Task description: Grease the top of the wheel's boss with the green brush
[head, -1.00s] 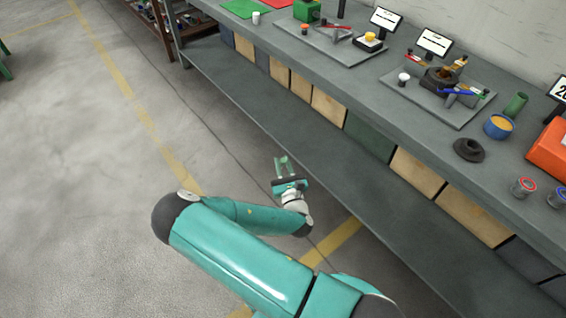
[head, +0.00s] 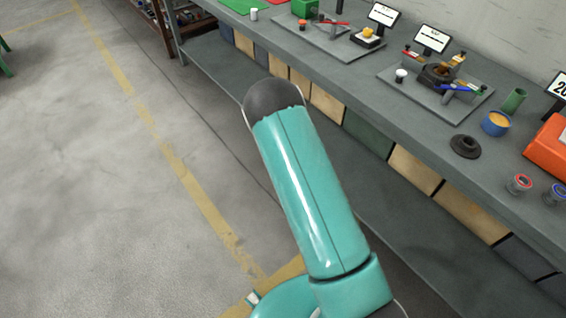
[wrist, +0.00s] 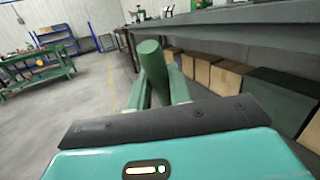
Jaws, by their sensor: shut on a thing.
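In the wrist view my gripper (wrist: 153,72) is shut on a dark green cylinder (wrist: 151,50), which looks like the handle of the green brush. Its bristles are not visible. I cannot make out the gripper in the head view. On the bench in the head view, a black round part (head: 465,146) with a raised middle lies near the front edge. Another dark round part (head: 436,75) sits on a grey tray (head: 420,98). I cannot tell for sure which is the wheel with the boss. A blue pot (head: 496,124) of orange-yellow grease stands to the right.
Red and blue tools lie on the tray, with a white-topped piece (head: 401,75) at its left. A green cylinder (head: 514,100), an orange box (head: 550,145) and two small tins (head: 519,184) are at right. Boxes fill the lower shelf. The floor at left is open.

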